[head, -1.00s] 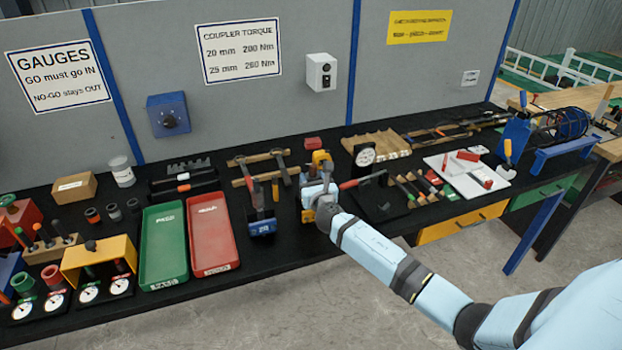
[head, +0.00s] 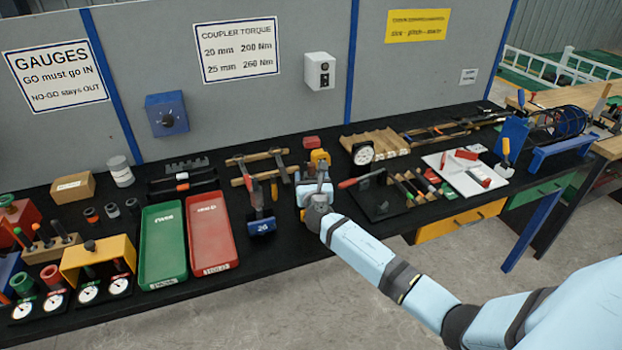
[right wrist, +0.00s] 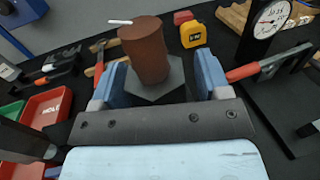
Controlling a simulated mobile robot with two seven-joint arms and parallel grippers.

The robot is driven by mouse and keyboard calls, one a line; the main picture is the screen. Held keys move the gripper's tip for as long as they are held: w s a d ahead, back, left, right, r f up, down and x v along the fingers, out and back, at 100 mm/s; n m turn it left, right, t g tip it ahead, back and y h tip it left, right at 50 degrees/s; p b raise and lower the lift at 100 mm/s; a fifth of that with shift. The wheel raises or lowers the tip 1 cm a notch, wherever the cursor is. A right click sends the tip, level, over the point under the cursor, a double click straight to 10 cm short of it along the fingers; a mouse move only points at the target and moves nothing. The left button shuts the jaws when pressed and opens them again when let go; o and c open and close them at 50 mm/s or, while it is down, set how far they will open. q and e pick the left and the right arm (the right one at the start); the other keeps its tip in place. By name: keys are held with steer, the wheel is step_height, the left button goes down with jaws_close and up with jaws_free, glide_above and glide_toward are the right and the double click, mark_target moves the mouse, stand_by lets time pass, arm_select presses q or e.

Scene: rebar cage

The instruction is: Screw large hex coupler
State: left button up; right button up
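My right gripper (head: 313,187) is at the middle of the bench, pointing away from me. In the right wrist view its two blue fingers (right wrist: 160,72) stand apart, one on each side of a dark grey hexagonal piece (right wrist: 150,94), which looks like the large hex coupler. A brown round bar (right wrist: 146,50) stands upright out of it, slightly tilted in the picture. I cannot tell whether both fingers touch the hexagonal piece. In the head view my gripper hides it. My left gripper is not in view.
A blue-based stand marked 26 (head: 261,226) is just left of my gripper. A yellow tape measure (right wrist: 194,34) is behind the bar. A red-handled tool (head: 360,180) and a dial gauge (head: 363,154) are to the right. Green (head: 163,275) and red (head: 214,263) trays lie left.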

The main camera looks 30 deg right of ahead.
steer(key=b+v, duration=0.1)
steer(key=v, duration=1.3)
steer(key=shift+d, duration=0.1)
steer(key=s+a+f+m+g+y, duration=0.3)
steer(key=s+a+f+m+y, duration=0.4)
steer(key=s+f+m, duration=0.4)
steer(key=s+a+f+m+g+y, duration=0.1)
steer(key=s+a+f+m+y, duration=0.1)
steer(key=s+a+m, duration=0.3)
steer(key=s+a+f+m+g+y+p, duration=0.1)
steer(key=s+a+f+m+y, duration=0.1)
steer(key=s+a+m, duration=0.4)
steer(key=s+f+m, duration=0.1)
steer(key=s+m, duration=0.3)
steer(key=m, duration=0.1)
steer(key=shift+f+m, duration=0.15)
steer(key=shift+m, duration=0.15)
